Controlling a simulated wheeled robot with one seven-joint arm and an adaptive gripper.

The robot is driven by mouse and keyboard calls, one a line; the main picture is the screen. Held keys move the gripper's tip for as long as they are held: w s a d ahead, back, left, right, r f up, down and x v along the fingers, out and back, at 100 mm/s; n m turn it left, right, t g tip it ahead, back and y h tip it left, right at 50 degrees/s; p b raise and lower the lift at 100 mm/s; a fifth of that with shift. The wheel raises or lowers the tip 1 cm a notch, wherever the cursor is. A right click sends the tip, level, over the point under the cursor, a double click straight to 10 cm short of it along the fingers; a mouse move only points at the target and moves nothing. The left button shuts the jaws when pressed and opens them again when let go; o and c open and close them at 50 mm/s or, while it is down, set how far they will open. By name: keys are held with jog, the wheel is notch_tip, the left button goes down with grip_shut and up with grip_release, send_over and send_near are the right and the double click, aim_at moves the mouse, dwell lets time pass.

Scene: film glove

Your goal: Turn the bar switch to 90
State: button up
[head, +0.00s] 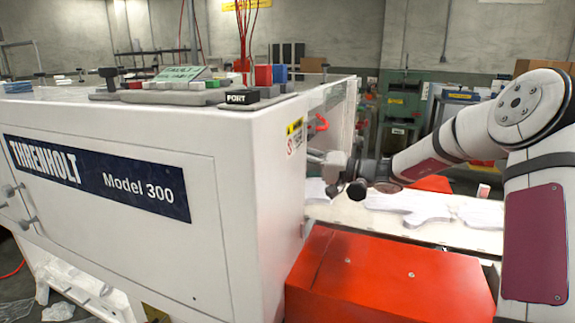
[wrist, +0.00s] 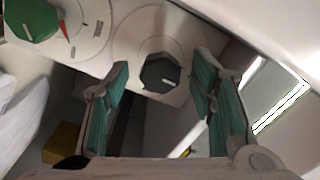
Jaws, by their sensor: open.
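A dark, many-sided knob (wrist: 160,72) with a short white mark sits on a pale round plate in the wrist view, seen between my fingers. A green knob (wrist: 30,18) with a red pointer sits on a pale dial at the upper left. I cannot tell for certain which of them is the bar switch, nor read an angle. My gripper (wrist: 160,88) is open, one teal-padded finger on each side of the dark knob in the picture. Contact is not visible. In the head view my gripper (head: 338,176) is beside the machine's right side; the knobs are hidden there.
The white Threnholt machine (head: 215,200) fills the left of the head view. A red box (head: 390,285) stands below my arm at the front. A pale table with white glove-shaped sheets (head: 415,207) lies behind it. Control blocks (head: 263,75) stand on the machine's top.

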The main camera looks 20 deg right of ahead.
jog(key=shift+x, duration=0.95)
jog(key=c, duration=1.2)
